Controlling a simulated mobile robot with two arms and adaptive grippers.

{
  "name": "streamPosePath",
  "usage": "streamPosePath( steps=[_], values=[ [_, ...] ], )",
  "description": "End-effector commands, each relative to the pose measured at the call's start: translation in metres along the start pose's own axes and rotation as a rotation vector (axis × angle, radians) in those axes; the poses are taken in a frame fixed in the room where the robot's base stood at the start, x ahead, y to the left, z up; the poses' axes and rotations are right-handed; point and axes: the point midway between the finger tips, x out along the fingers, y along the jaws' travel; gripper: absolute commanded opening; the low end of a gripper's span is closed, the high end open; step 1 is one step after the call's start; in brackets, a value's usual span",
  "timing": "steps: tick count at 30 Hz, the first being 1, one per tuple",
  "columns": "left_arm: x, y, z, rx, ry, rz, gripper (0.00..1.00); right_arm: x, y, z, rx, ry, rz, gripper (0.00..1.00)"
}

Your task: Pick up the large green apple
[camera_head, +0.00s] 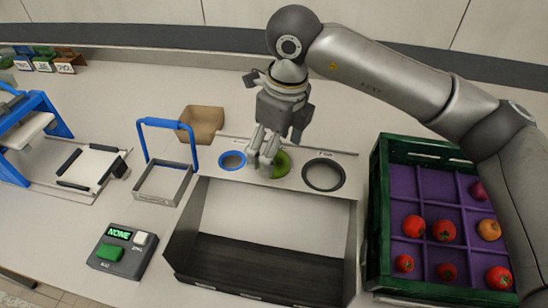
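My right gripper (263,157) comes in from the upper right and points down over the panel with round openings. Its fingers are close together, but the view does not show clearly whether they hold anything. A round green thing (283,164) lies right beside and partly behind the fingers. I cannot tell whether it is the large green apple or a green ring in the panel. No other green apple is clear in view. My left gripper is not in view.
A green crate (377,225) with purple compartments holds several red fruits, one orange fruit and one purple fruit. A blue ring (232,160) and a black ring (323,174) flank the gripper. A dark-fronted bin (262,272), blue-handled frame (163,184) and button box (125,252) stand nearby.

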Motion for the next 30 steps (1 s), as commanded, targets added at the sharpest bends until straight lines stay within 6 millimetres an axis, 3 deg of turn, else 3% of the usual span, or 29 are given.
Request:
streamPosePath(
  steps=[1, 6, 14, 25, 27, 30],
  values=[
    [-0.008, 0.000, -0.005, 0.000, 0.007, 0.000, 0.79, 0.005, 0.001, -0.001, -0.001, 0.003, 0.004, 0.79],
    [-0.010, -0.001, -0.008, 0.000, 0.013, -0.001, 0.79, 0.024, 0.000, 0.000, 0.001, -0.001, 0.001, 0.79],
    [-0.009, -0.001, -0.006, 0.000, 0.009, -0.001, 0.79, 0.027, 0.000, 0.000, 0.000, -0.002, 0.000, 0.78],
    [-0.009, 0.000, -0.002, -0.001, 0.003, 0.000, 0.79, 0.026, 0.000, 0.000, 0.000, -0.002, 0.000, 0.30],
    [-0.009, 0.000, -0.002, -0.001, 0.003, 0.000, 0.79, 0.026, 0.000, 0.000, 0.000, -0.002, 0.000, 0.24],
    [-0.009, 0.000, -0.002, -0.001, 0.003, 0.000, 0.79, 0.026, 0.000, 0.000, 0.000, -0.002, 0.000, 0.24]
  ],
)
